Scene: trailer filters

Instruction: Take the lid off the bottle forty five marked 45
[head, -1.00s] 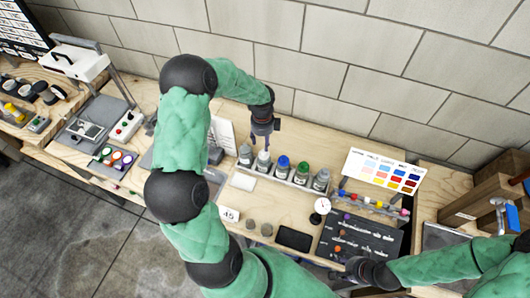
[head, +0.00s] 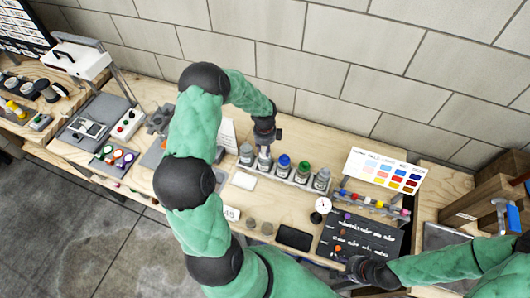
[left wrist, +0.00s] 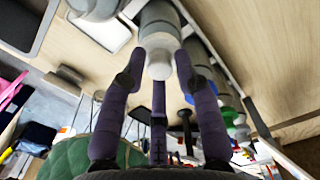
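Several small bottles stand in a row in a rack on the wooden bench. The second from the left, a bottle with a white lid (head: 264,164), is under my left gripper (head: 264,150). In the left wrist view its white lid (left wrist: 158,66) lies between the purple fingers of my left gripper (left wrist: 160,80), which look spread with small gaps beside the lid. A small card (head: 231,214) on the bench reads 45. Bottle labels are too small to read. My right gripper (head: 345,268) is low at the right, over the bench's front; its fingers are unclear.
Beside the white-lidded bottle stand a grey-lidded bottle (head: 246,154), a blue-lidded bottle (head: 284,162) and a green-lidded bottle (head: 304,170).

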